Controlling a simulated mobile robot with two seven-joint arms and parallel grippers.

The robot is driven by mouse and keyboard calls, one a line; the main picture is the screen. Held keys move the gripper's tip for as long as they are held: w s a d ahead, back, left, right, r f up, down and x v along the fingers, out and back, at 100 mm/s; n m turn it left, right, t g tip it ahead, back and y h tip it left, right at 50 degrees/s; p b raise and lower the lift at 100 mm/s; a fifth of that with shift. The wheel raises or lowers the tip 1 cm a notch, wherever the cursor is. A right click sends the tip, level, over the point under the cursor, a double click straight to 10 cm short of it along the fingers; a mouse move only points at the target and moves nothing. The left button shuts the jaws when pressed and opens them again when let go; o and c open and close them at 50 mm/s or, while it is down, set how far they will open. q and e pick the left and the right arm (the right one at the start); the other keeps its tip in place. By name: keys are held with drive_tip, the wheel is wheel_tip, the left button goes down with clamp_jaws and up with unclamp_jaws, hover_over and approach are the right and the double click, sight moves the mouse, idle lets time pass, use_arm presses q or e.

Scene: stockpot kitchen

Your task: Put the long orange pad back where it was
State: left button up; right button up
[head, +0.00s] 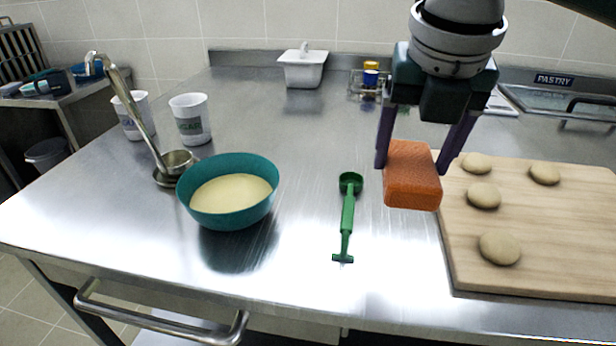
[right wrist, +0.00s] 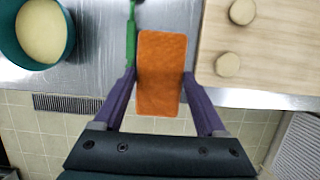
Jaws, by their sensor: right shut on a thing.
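The long orange pad (head: 412,177) is held in my right gripper (head: 414,165), whose two purple fingers are shut on its long sides. The pad hangs above the steel counter, between the green scoop and the wooden board. In the right wrist view the pad (right wrist: 161,72) lies lengthwise between the fingertips (right wrist: 161,76). There it overlaps the counter's front edge. My left gripper is not in view.
A green scoop (head: 347,215) lies left of the pad. A teal bowl (head: 228,208) of batter, a steel ladle (head: 172,166) and two cups stand further left. A wooden board (head: 560,225) with several dough rounds is on the right.

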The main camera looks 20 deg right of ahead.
wheel_tip(320, 180, down, 10)
drive_tip(key=shift+b, duration=0.65)
drive_tip(key=shift+f+b, duration=0.4)
drive_tip(key=shift+f, duration=1.9)
drive_tip(key=shift+f, duration=0.15)
drive_tip(key=o, duration=1.1)
